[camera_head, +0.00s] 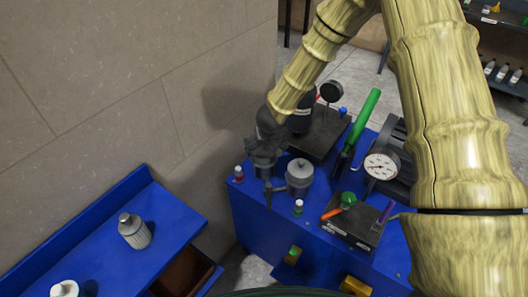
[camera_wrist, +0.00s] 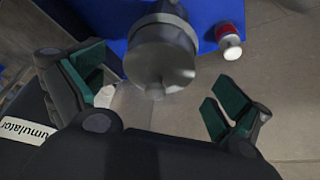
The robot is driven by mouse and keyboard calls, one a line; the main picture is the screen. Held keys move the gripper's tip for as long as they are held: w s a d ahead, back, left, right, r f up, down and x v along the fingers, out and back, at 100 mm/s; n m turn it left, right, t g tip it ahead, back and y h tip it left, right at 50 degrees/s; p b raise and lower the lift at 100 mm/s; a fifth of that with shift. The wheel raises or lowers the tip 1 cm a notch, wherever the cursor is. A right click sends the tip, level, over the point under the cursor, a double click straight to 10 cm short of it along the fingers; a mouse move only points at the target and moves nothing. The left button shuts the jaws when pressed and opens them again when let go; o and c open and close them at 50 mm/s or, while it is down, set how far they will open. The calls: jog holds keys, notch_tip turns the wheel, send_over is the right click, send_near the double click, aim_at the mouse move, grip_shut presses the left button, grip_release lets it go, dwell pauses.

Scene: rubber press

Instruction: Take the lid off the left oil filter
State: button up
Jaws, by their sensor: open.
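The left oil filter (camera_wrist: 162,45) is a grey cylinder with a round grey lid (camera_wrist: 160,65) and a small knob on top, seen in the wrist view. My gripper (camera_wrist: 157,92) is open, with one green-padded finger on each side of the lid's near end. I cannot tell whether either finger touches it. In the head view my gripper (camera_head: 264,168) is over the left filter and hides most of it. The right oil filter (camera_head: 299,178), grey with its lid on, stands just right of my gripper.
A black labelled accumulator (camera_wrist: 28,128) is close beside my gripper. A blue bench (camera_head: 85,240) stands left.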

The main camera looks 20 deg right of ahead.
aim_at(265, 151)
jog(key=shift+p+x, duration=0.6)
jog(key=shift+x, duration=1.85)
jog(key=shift+s, duration=0.1)
jog(key=shift+c, duration=0.4)
jog(key=c, duration=0.9)
